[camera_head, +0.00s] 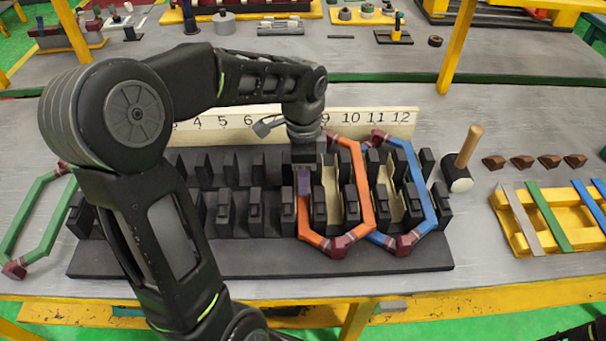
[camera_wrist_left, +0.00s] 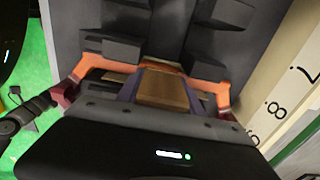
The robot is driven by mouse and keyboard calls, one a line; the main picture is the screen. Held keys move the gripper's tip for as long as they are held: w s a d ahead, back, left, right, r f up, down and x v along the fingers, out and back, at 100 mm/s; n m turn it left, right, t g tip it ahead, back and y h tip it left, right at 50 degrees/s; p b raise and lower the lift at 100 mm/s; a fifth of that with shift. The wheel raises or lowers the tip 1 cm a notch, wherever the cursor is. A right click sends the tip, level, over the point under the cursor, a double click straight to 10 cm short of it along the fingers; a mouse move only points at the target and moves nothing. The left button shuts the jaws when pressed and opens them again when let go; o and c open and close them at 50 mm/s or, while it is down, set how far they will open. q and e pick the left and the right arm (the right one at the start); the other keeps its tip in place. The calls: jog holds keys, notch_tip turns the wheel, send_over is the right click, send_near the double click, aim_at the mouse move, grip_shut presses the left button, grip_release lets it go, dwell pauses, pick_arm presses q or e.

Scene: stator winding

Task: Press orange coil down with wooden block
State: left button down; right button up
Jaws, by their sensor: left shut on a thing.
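The orange coil (camera_head: 367,185) is a six-sided loop with dark red ends, set around teeth in the right half of the black slotted base (camera_head: 110,262). My left gripper (camera_head: 303,198) points down over the coil's left side and partly hides it. In the left wrist view, my left gripper (camera_wrist_left: 165,92) is shut on the wooden block (camera_wrist_left: 163,90), held between its purple finger pads. The orange coil (camera_wrist_left: 95,62) passes just beyond the block; whether they touch cannot be told. My right gripper is out of view.
The blue coil (camera_head: 428,190) sits right of the orange one, overlapping it. The green coil (camera_head: 35,215) lies at the far left. A numbered strip (camera_head: 385,118) stands behind the base. A hammer (camera_head: 467,150), brown wedges (camera_head: 522,161) and a yellow rack (camera_head: 512,225) are at right.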

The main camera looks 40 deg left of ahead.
pick_arm(q)
jog(key=shift+f, duration=0.45)
dwell(0.8)
dwell(0.7)
jog(key=shift+r+p, duration=0.45)
jog(key=shift+r, duration=0.3)
notch_tip(320, 180, up, 10)
jog(key=p, duration=0.8)
jog(key=shift+r, duration=0.1)
